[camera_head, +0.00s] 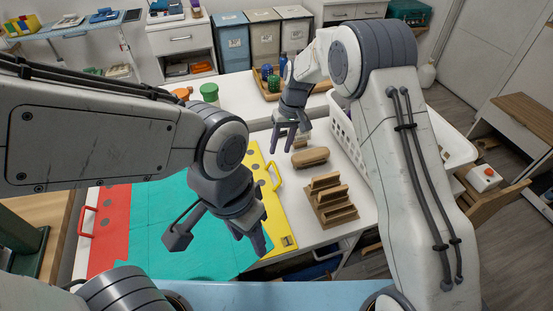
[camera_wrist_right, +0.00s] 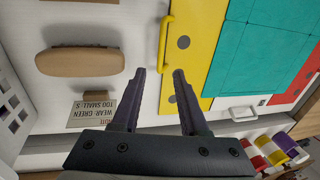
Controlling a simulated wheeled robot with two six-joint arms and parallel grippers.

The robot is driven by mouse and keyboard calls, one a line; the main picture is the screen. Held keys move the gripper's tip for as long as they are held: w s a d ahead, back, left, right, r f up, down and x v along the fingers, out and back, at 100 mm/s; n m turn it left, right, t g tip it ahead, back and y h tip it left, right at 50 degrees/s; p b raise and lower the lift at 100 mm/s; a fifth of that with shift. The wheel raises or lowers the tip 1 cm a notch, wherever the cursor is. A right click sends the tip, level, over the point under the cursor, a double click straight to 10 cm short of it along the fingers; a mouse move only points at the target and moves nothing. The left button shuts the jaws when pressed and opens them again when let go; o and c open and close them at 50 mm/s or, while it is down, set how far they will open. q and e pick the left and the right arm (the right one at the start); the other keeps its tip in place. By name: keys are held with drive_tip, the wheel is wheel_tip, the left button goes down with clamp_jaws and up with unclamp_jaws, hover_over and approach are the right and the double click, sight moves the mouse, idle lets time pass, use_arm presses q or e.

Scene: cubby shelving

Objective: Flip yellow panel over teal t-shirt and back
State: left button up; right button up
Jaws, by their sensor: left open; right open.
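The teal t-shirt (camera_head: 175,225) lies spread flat on a folding board, and it also shows in the right wrist view (camera_wrist_right: 245,60). The yellow panel (camera_head: 285,225) lies flat along its right side, partly under the shirt's edge. The panel's yellow handle (camera_head: 275,177) sticks out on the right and also shows in the right wrist view (camera_wrist_right: 164,40). My left gripper (camera_head: 255,243) is open above the near right part of the shirt, beside the yellow panel. My right gripper (camera_head: 285,143) is open and empty above the table, beyond the handle.
A red panel (camera_head: 108,228) with a red handle lies at the left. A brown brush (camera_head: 311,157), a wooden rack (camera_head: 330,200) and a white basket (camera_head: 345,132) stand to the right. A wooden tray (camera_head: 268,90) of small items is at the back.

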sight(275, 166)
drive_tip(key=f, duration=0.3)
drive_tip(key=a+f+p, duration=0.1)
drive_tip(key=f, duration=0.2)
drive_tip(key=shift+s+a+f, duration=0.15)
drive_tip(key=shift+s+f, duration=0.05)
drive_tip(key=shift+f, duration=0.05)
clamp_jaws()
idle(1.2)
